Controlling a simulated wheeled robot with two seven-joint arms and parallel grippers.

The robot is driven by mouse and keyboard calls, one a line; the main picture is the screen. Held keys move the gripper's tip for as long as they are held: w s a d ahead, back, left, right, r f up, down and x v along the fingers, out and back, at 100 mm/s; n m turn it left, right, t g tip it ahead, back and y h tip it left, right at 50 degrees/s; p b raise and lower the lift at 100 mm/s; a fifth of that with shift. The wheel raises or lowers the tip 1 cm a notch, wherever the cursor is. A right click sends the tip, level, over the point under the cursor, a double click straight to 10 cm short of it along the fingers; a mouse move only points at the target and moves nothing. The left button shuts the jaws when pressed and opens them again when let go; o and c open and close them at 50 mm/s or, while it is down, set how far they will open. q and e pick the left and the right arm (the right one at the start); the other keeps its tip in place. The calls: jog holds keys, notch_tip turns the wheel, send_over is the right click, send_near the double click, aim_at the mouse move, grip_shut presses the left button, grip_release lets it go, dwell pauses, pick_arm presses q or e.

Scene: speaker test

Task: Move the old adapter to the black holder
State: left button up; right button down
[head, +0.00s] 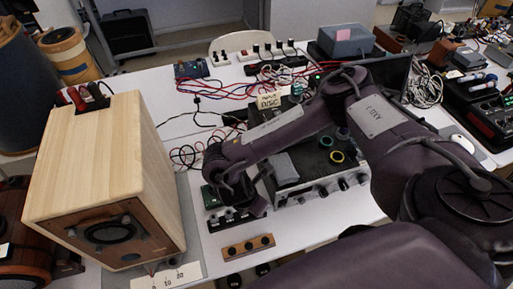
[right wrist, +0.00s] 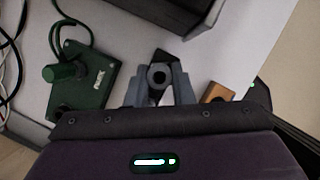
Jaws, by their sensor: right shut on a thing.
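My right gripper (right wrist: 160,88) is shut on a small dark round piece with a hole in its end (right wrist: 160,75), which I take to be the adapter. In the head view my right gripper (head: 240,202) is over the front of the table, and its fingertips and the held piece are hard to make out. The black holder (head: 228,220), a low dark bar with several small round fittings, lies right by the gripper. I cannot tell whether the held piece touches it. My left gripper is not in view.
A wooden holder (head: 248,246) with dark round fittings lies nearer the table's front edge; its orange end shows in the wrist view (right wrist: 216,93). A green box with a knob (right wrist: 84,78) is left of the gripper. A large wooden speaker (head: 110,180) stands left; a knobbed instrument (head: 320,185) stands right.

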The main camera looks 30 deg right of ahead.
jog(key=shift+f+b, duration=0.6)
jog(key=shift+f, duration=0.3)
dwell(0.4)
jog(key=c, duration=1.2)
grip_release()
jog(key=shift+o, duration=0.2)
jog(key=shift+r, duration=0.15)
jog(key=shift+r+p, duration=3.7)
jog(key=shift+p, duration=0.4)
jog(key=shift+f, duration=0.1)
